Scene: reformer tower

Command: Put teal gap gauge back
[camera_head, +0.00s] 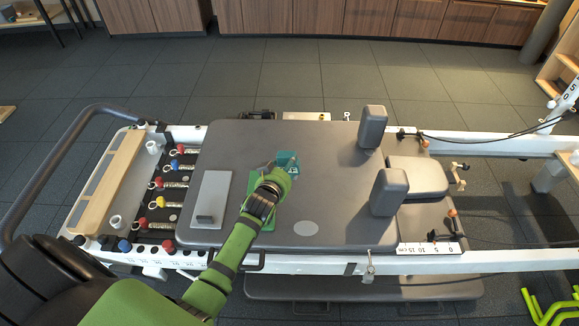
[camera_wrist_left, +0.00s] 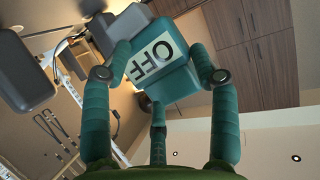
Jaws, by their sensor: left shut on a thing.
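The teal gap gauge (camera_head: 287,158) is a teal block over the grey carriage top (camera_head: 330,195), left of its middle. My left gripper (camera_head: 278,174) is shut on it. In the head view the gripper hides part of the gauge. I cannot tell if it touches the carriage. A green flat piece (camera_head: 254,187) lies on the carriage, partly under my left arm. My right gripper is not in view.
A grey tray-like piece (camera_head: 212,196) lies on the carriage left of the green piece. Two shoulder pads (camera_head: 372,126) (camera_head: 389,192) stand upright at the right, beside a headrest (camera_head: 417,176). Springs with coloured ends (camera_head: 173,183) lie at the left. The carriage's front middle is clear.

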